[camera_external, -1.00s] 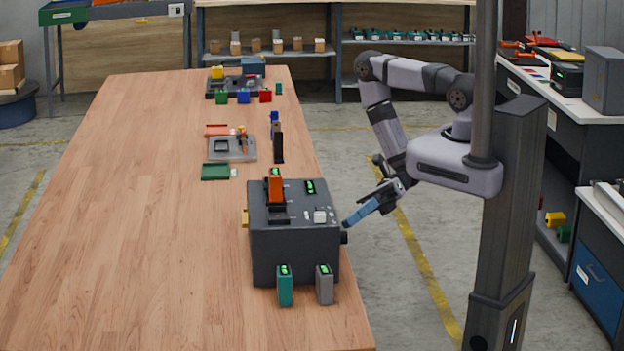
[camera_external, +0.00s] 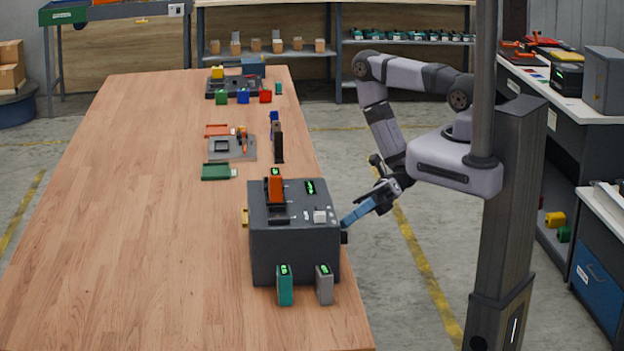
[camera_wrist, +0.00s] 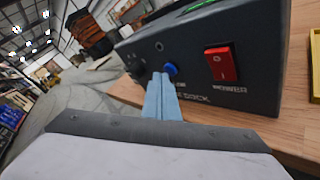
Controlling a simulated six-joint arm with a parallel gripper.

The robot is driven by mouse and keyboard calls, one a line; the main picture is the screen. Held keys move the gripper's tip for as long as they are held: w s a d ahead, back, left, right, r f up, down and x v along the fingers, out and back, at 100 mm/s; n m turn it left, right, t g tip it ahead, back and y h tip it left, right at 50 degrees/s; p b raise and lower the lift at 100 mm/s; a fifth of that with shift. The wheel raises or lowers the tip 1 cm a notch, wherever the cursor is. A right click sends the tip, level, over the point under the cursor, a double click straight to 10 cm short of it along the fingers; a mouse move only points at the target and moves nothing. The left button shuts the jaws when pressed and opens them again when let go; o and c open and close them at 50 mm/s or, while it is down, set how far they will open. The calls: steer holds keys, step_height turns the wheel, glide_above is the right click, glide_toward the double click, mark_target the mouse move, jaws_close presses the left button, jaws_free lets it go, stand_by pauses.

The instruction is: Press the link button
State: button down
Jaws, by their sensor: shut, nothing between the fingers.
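The dark grey dock box (camera_external: 295,250) stands at the right edge of the wooden table. In the wrist view its side panel (camera_wrist: 225,95) carries a round blue button (camera_wrist: 171,69), with a label below it mostly hidden by my fingers. I take this for the link button; I cannot read its label in full. My gripper (camera_external: 345,223) is shut and empty, its long blue fingers pointing at that side of the box. In the wrist view the gripper's fingertips (camera_wrist: 161,77) sit just beside and below the blue button. I cannot tell whether they touch it.
A red rocker switch (camera_wrist: 221,65) marked power is right of the button, and a dark knob (camera_wrist: 137,70) is left of it. An orange module (camera_external: 275,188) stands on the box. Teal (camera_external: 285,287) and grey (camera_external: 324,287) modules stand in front.

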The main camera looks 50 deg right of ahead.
steer(key=shift+w+a, duration=0.25)
stand_by(0.5)
steer(key=shift+s+d, duration=0.1)
stand_by(0.3)
steer(key=shift+s+d, duration=0.5)
steer(key=s+d, duration=0.3)
steer(key=shift+s+d, duration=0.25)
stand_by(0.5)
stand_by(0.7)
